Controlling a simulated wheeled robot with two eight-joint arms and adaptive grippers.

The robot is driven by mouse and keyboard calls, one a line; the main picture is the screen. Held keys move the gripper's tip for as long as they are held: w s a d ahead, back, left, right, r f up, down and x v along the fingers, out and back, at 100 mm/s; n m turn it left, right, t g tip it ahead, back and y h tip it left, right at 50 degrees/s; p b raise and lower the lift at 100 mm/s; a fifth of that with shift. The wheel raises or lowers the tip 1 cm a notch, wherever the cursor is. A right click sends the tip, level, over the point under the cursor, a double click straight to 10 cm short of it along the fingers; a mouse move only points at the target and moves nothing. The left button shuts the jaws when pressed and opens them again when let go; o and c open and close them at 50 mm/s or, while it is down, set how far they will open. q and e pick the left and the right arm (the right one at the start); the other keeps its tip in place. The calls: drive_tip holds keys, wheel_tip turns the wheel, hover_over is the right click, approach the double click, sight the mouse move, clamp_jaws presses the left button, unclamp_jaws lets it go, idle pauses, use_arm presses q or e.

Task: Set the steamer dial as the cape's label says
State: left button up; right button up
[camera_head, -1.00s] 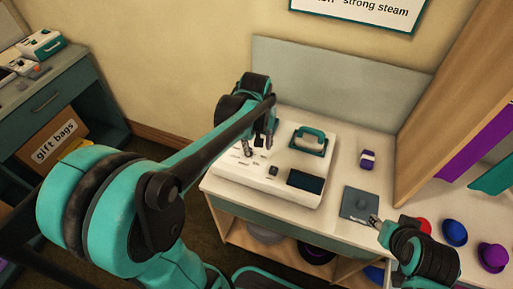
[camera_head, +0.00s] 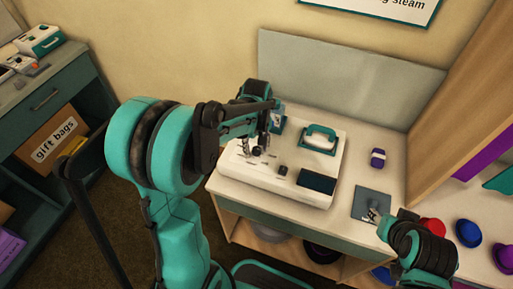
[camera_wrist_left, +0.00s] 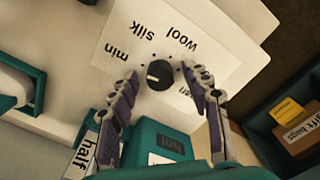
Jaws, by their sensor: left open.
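The white steamer unit (camera_head: 238,172) stands on the table. Its round black dial (camera_wrist_left: 159,74) is in the left wrist view, ringed by the words min, silk, wool and one partly hidden word. A short white mark shows on the dial's left-lower part. My left gripper (camera_wrist_left: 165,88) is open, with a finger on each side of the dial; contact is unclear. It is above the steamer's left part in the head view (camera_head: 258,150). My right gripper (camera_head: 377,217) is over the edge of a flat grey square (camera_head: 371,200); its jaws are too small to judge. No cape label is readable.
A teal-handled iron-like piece (camera_head: 320,139) and a dark panel (camera_head: 317,182) are on the steamer. A purple banded item (camera_head: 378,158) lies to the right. Several hats, including a blue one (camera_head: 468,233), are at the right. A wall sign (camera_head: 385,5) is cut off.

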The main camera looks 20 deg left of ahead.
use_arm(q)
clamp_jaws()
drive_tip(key=m, duration=0.4)
drive_tip(key=shift+p, duration=0.35)
drive_tip(key=m, duration=0.5)
drive_tip(key=shift+m+p, duration=0.3)
drive_tip(key=shift+m, duration=0.1)
drive_tip(key=m, duration=0.9)
drive_tip(key=shift+m, duration=0.6)
